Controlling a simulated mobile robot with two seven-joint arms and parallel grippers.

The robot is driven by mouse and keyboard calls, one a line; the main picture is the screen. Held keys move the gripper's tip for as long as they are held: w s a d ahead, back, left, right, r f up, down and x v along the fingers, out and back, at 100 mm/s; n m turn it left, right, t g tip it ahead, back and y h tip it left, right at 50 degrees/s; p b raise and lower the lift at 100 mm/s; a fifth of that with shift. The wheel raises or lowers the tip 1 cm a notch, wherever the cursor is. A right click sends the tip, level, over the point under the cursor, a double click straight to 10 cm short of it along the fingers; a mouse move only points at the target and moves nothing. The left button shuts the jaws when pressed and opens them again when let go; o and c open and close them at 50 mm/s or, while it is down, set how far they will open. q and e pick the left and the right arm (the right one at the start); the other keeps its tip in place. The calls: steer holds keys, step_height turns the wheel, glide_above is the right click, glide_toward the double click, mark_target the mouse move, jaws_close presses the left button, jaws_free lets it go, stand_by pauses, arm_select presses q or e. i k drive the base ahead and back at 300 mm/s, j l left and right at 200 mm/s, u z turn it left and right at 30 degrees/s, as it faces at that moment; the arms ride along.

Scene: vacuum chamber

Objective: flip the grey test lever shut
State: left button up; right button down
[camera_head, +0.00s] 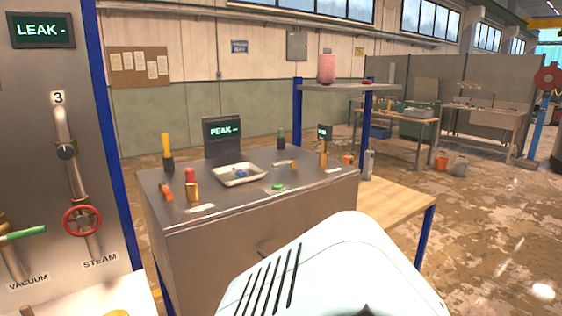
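I cannot make out for certain which part is the grey test lever. A steel bench (210,227) stands in the middle, with several small fittings on its top. A small brass fitting with a pale handle (284,163) lies near the middle right of the bench top; its colour and position are too small to tell. A dark display reading PEAK (222,131) stands at the bench's back. Neither of my grippers is in view.
On the left, a steel panel (30,120) carries a red handwheel (82,220) on the STEAM pipe and a green handle (22,232) near VACUUM. The bench top holds a white tray (238,181), a red-topped brass fitting (192,190) and a yellow handle (166,147). Open floor lies to the right.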

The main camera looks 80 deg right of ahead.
mark_target(280, 164)
steer(key=z, duration=2.5)
steer(key=i+l, duration=0.35)
steer(key=i, duration=0.25)
steer(key=k+l+z, duration=0.15)
steer(key=l, duration=0.2)
steer(key=k+l+z, duration=0.15)
steer(key=l, duration=0.2)
steer(key=i, duration=0.05)
